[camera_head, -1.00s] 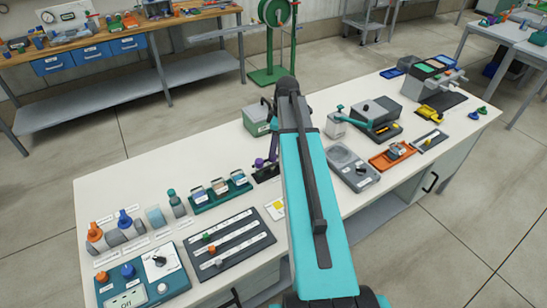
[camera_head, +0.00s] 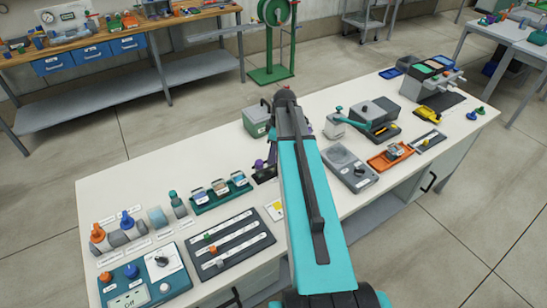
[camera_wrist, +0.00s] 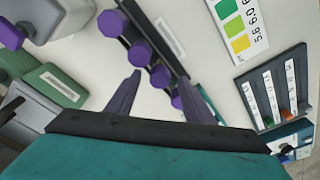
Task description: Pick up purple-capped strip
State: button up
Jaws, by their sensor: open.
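The purple-capped strip (camera_wrist: 138,52) shows in the wrist view as a slanting row of several purple, many-sided caps beside a dark holder (camera_wrist: 177,64) with a white label. In the head view, only a purple bit (camera_head: 259,164) and part of the dark holder (camera_head: 266,175) show left of my arm. My gripper (camera_wrist: 159,78) is open, with its two dark purple fingers on either side of the lower part of the row. Nothing is clamped, and I cannot tell the height gap. In the head view my gripper is hidden behind my arm.
A yellow-green colour card (camera_wrist: 238,28) and a slotted dark board (camera_wrist: 275,90) lie to the right in the wrist view. A green container (camera_wrist: 58,86) and a grey container with a purple part (camera_wrist: 55,15) stand at left. The teal bottle rack (camera_head: 222,195) is nearby.

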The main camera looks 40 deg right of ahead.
jog(key=shift+w+a+f, duration=0.1)
jog(key=shift+f, duration=0.7)
jog(key=c, duration=1.1)
